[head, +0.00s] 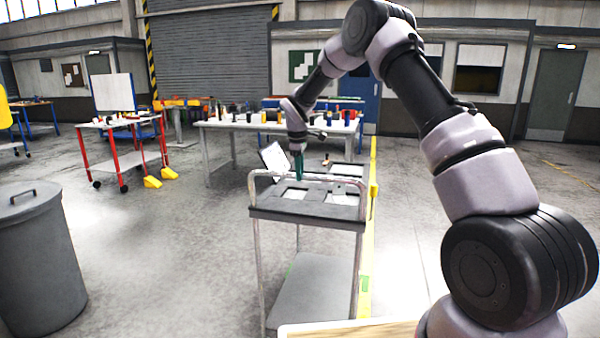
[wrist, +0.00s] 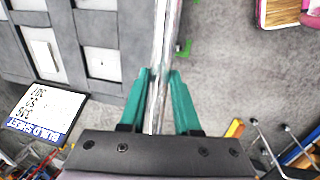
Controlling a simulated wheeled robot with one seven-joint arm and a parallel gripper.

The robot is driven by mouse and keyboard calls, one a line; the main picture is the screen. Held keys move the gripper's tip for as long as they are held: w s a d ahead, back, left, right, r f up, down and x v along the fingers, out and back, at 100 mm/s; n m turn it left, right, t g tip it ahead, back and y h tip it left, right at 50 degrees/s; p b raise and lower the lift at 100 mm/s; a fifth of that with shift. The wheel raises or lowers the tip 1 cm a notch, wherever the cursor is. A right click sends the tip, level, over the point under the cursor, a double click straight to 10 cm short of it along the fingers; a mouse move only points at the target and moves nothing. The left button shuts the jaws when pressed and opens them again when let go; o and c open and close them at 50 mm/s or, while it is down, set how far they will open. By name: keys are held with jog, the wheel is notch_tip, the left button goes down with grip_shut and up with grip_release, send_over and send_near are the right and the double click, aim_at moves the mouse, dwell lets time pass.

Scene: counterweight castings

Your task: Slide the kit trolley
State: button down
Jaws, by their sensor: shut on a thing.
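The kit trolley (head: 305,212) is a grey, two-shelf cart with thin metal posts. It stands in the middle of the head view. Its top has several recessed pockets, also visible in the wrist view (wrist: 62,35); one pocket there holds a small white piece (wrist: 43,60). A pale metal handle rail (wrist: 167,35) rises along its near edge. My gripper (wrist: 158,75) has teal fingers shut on this rail, one on each side. In the head view my gripper (head: 299,177) reaches down onto the rail. A white build sheet (wrist: 44,110) stands at the tray's edge.
A grey lidded bin (head: 38,255) stands at the left. A red-legged cart (head: 122,160) and a long workbench (head: 215,124) with coloured items stand behind. A yellow floor line (head: 366,270) runs along the trolley's right side. Open floor lies left of the trolley.

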jog(key=shift+w+r, duration=0.1)
jog(key=shift+r, duration=0.05)
jog(key=c, duration=0.6)
grip_release()
jog(key=shift+c, duration=0.2)
notch_tip(320, 180, up, 10)
jog(key=s, duration=0.2)
jog(key=shift+a+r, duration=0.25)
jog(key=shift+a, duration=0.05)
